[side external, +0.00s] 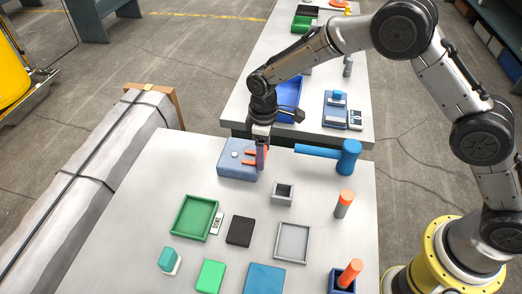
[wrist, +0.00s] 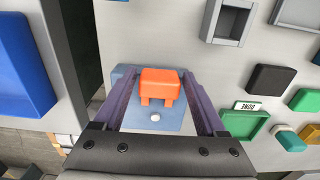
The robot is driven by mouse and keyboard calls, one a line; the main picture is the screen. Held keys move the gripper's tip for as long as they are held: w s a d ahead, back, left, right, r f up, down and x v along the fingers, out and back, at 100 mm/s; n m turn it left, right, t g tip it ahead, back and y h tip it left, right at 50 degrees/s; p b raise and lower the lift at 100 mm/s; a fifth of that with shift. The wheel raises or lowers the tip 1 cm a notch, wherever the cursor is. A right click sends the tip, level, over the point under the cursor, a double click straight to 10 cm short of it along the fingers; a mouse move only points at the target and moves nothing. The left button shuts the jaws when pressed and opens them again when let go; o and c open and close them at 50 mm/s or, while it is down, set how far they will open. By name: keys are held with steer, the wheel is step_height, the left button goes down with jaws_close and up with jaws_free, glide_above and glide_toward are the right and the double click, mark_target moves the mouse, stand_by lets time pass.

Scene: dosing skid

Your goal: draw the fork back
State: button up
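The orange fork (wrist: 161,84) lies on the blue-grey block (side external: 232,172) at the far edge of the near table. Its two prongs point toward a small white knob (wrist: 155,117) on the block, with bare block between prong tips and knob in the wrist view. The prongs of the fork (side external: 250,157) also show in the side view. My gripper (side external: 262,160) is down over the fork's body and hides part of it. In the wrist view my gripper (wrist: 159,78) is open, one finger on each side of the fork, with narrow gaps visible. I cannot tell whether either finger touches.
A blue mallet (side external: 330,153) lies to the right. A grey open box (side external: 283,194), a green tray (side external: 185,233) with a "DONE" label, a black block (side external: 240,231) and a grey tray (side external: 306,243) stand nearer the camera. A second table (side external: 240,117) with a blue bin is behind.

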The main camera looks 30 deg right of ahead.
steer(key=shift+o, duration=0.9)
steer(key=shift+w+r, duration=0.1)
step_height(320, 180, up, 14)
steer(key=shift+f, duration=0.2)
